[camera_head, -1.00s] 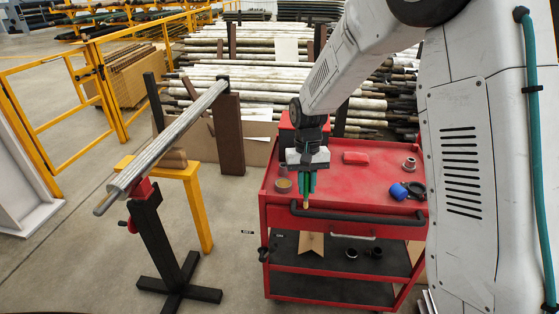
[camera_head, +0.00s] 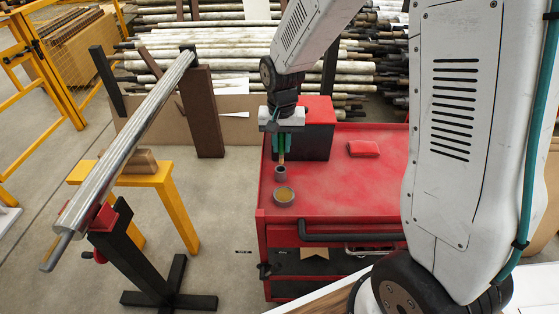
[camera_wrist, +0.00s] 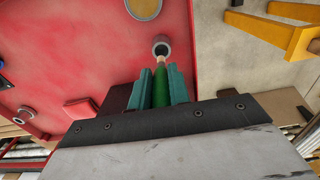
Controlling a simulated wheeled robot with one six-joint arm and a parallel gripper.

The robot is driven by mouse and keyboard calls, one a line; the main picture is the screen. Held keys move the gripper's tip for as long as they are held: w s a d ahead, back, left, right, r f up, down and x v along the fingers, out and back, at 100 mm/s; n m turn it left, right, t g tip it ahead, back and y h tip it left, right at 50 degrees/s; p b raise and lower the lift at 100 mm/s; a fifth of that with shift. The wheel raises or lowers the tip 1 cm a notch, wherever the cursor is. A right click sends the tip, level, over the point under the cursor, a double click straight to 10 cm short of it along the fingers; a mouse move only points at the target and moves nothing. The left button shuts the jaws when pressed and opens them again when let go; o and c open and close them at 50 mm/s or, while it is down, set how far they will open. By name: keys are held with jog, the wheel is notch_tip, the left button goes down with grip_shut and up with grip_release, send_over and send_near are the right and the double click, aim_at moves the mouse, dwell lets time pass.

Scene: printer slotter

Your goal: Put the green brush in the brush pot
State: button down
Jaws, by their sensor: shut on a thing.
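My gripper (camera_head: 281,143) is shut on the green brush (camera_wrist: 160,88), which hangs down between its teal fingers. The brush's pale lower end (camera_head: 281,158) is right at the small grey pot (camera_head: 280,173) on the red cart top, seemingly just above its mouth. In the wrist view the pale tip overlaps the near rim of the round, hollow grey pot (camera_wrist: 162,46). I cannot tell whether the tip is inside the mouth.
A wider tin with yellowish contents (camera_head: 284,196) stands close in front of the pot. A metal shaft on stands (camera_head: 130,140) is left. The cart's middle is clear.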

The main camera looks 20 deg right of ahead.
aim_at(281, 160)
jog(key=shift+a+f, duration=0.15)
jog(key=shift+f, duration=2.6)
jog(key=shift+f, duration=0.2)
jog(key=c, duration=1.3)
grip_release()
jog(key=shift+s, duration=0.1)
